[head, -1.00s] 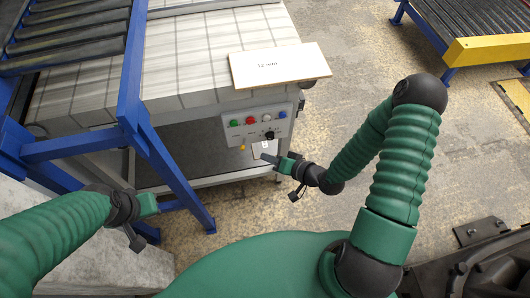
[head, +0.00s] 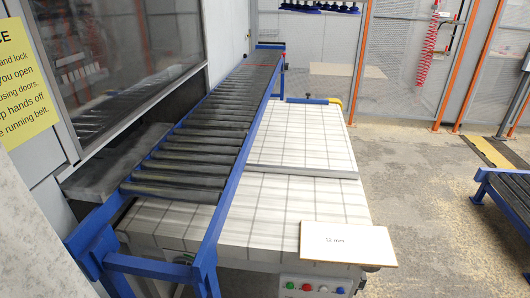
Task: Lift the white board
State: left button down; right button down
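The white board (head: 347,244) lies flat at the near right corner of the white tiled table (head: 271,221). Its right end reaches past the table's edge. It has small dark print that seems to read "12 mm" and a thin tan edge. Neither of my grippers shows in the head view now, and nothing is seen touching the board.
A roller conveyor (head: 205,140) with blue rails runs along the table's left side. A control panel (head: 314,286) with coloured buttons sits below the board. A second conveyor (head: 510,203) stands at the far right. Open concrete floor (head: 425,190) lies between. A yellow sign (head: 14,78) hangs at left.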

aim_at(325, 243)
jog(key=i+l+z, duration=0.1)
jog(key=z, duration=0.35)
jog(key=i+z, duration=0.25)
jog(key=z, duration=0.25)
jog(key=i+j+z, duration=0.1)
jog(key=z, duration=0.35)
jog(key=i, duration=0.1)
